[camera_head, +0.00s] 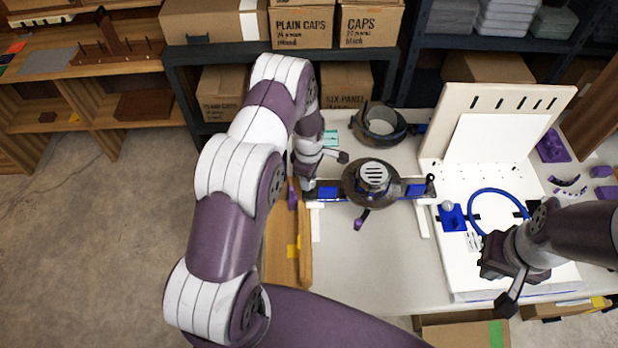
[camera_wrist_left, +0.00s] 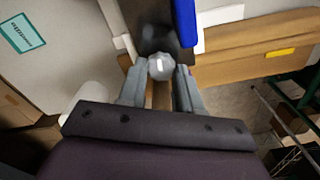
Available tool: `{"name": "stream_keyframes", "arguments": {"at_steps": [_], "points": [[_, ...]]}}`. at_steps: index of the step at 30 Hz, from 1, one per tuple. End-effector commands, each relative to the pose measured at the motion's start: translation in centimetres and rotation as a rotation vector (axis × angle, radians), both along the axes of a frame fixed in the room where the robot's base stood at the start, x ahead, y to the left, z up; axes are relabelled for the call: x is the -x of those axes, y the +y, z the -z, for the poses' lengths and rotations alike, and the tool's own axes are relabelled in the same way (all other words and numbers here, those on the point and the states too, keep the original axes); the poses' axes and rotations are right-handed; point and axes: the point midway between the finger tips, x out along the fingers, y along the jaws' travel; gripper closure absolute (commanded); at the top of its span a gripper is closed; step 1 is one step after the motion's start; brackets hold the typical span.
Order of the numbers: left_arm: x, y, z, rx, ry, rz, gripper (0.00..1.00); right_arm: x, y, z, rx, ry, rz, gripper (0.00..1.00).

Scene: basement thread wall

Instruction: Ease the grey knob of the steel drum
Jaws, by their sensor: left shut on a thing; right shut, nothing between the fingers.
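The steel drum (camera_head: 372,180), a round dark-rimmed body with a slotted silver top, sits on a dark bar with blue blocks on the table. My left gripper (camera_head: 308,187) is at the bar's left end, pointing down. In the left wrist view the grey knob (camera_wrist_left: 161,66) is a small rounded light-grey head between the two fingertips of my left gripper (camera_wrist_left: 161,78), which is shut on it. My right gripper (camera_head: 507,285) is shut and empty, over the white board's front right part.
A dark open ring (camera_head: 380,122) stands behind the drum. A white panel (camera_head: 490,130) stands upright at the right, with a blue hoop (camera_head: 470,208) in front. A wooden strip (camera_head: 290,250) lines the table's left edge. The table before the drum is clear.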

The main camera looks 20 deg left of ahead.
Motion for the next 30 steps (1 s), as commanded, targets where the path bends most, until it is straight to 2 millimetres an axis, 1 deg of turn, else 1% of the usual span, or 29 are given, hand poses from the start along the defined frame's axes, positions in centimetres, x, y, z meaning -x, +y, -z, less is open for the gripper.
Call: {"name": "stream_keyframes", "arguments": {"at_steps": [7,20,21,22,23,30], "points": [[-0.04,0.04,-0.04,0.0,-0.002,-0.045,0.97,-0.01,0.0,0.23,0.0,0.0,0.0,1.0],[-0.04,0.04,-0.07,0.0,-0.002,-0.051,0.97,0.0,0.0,0.23,0.0,0.0,0.0,1.0],[-0.04,0.04,-0.07,0.0,-0.002,-0.051,0.53,0.0,0.0,0.23,0.0,0.0,0.0,1.0],[-0.04,0.04,-0.06,0.0,-0.002,-0.051,0.43,-0.01,0.0,0.23,0.0,0.0,0.0,1.0],[-0.03,0.04,-0.06,0.0,-0.001,-0.051,0.4,0.0,0.0,0.23,0.0,0.0,0.0,1.0],[0.0,0.02,-0.05,0.0,-0.001,-0.051,0.4,0.0,0.0,0.24,0.0,0.0,0.0,1.0]]}}
